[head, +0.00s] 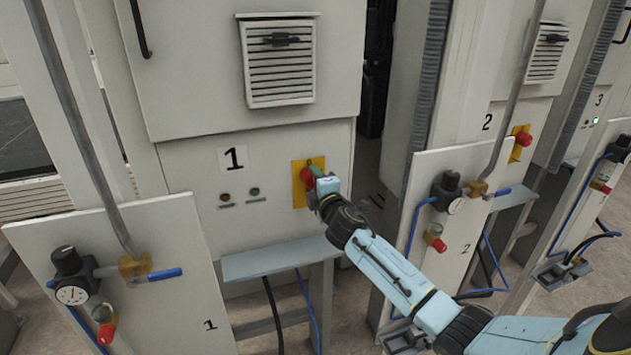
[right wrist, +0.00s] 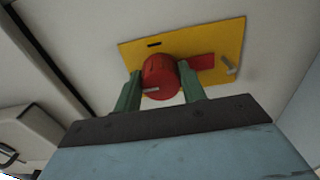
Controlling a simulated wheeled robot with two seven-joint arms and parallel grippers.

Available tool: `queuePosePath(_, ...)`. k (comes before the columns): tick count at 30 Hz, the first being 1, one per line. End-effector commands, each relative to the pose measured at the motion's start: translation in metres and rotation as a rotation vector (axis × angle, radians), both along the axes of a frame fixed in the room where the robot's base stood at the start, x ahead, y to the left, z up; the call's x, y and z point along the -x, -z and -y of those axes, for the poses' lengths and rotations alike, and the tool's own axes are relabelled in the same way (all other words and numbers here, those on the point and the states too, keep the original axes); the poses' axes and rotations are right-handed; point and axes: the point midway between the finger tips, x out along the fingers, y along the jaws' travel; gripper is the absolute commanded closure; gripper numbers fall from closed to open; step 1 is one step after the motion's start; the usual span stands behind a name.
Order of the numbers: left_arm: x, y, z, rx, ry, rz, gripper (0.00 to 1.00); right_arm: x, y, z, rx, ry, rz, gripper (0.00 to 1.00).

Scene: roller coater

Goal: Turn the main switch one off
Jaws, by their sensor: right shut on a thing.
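The main switch one is a red rotary knob (head: 307,176) on a yellow plate (head: 298,190), on the grey cabinet marked 1. In the right wrist view the red knob (right wrist: 160,77) sits between the two green fingers of my right gripper (right wrist: 160,88), on the yellow plate (right wrist: 228,38). My right gripper (head: 316,172) is shut on the knob, its arm reaching in from the lower right. A red tab shows beside the knob on the plate. The gripper hides part of the knob and plate in the head view. My left gripper is not in view.
Two small indicator buttons (head: 239,194) sit left of the switch, and a shelf (head: 275,259) juts out below. A panel with a gauge (head: 72,294) and blue-handled valve stands at left. Cabinet 2 has a similar red switch (head: 522,138).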

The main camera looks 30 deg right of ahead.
Motion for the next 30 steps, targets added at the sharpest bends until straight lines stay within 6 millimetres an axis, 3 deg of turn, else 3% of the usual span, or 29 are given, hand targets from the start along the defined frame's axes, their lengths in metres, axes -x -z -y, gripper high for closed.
queuePosePath(11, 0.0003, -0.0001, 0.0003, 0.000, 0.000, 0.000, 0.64, 0.0002, 0.0007, 0.0005, 0.010, 0.001, -0.004, 0.82)
queuePosePath(12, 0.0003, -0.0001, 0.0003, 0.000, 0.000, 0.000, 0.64, 0.0002, 0.0007, 0.0005, 0.010, 0.001, -0.004, 0.58)
queuePosePath(17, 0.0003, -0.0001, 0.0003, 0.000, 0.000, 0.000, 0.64, 0.0001, 0.0005, 0.0004, 0.009, 0.001, -0.003, 0.37)
queuePosePath(30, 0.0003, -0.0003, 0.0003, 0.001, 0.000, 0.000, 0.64, 0.0090, 0.0006, -0.0020, 0.007, -0.001, -0.002, 0.37)
